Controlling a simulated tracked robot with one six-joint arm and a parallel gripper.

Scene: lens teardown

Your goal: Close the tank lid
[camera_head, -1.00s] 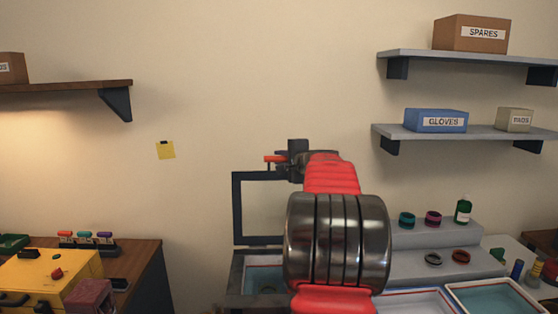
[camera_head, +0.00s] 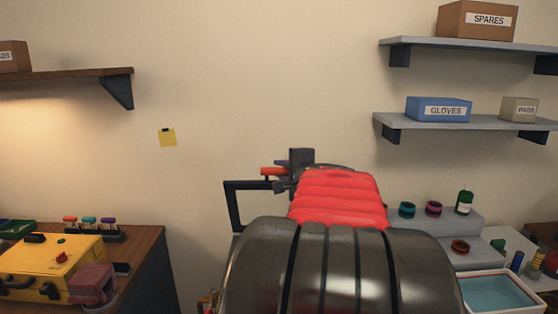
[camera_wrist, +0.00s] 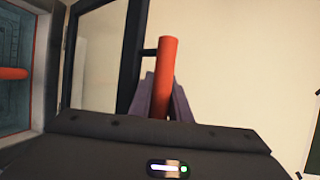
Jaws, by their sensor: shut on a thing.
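The tank lid (camera_head: 233,207) is a dark frame, raised and tilted in the head view, with its right part hidden by my arm. Its red handle (camera_head: 272,171) sticks out near the top edge. In the wrist view the handle (camera_wrist: 168,70) stands between the two grey-purple fingers of my gripper (camera_wrist: 166,98), which is shut on it. The lid frame (camera_wrist: 135,45) shows just left of the handle. The tank is largely hidden behind my arm in the head view.
A teal-filled tray (camera_head: 497,292) and a grey step with rings and a green bottle (camera_head: 464,200) stand at the right. A yellow case (camera_head: 52,268) sits on the left bench. Wall shelves hold boxes, including a blue GLOVES box (camera_head: 438,109).

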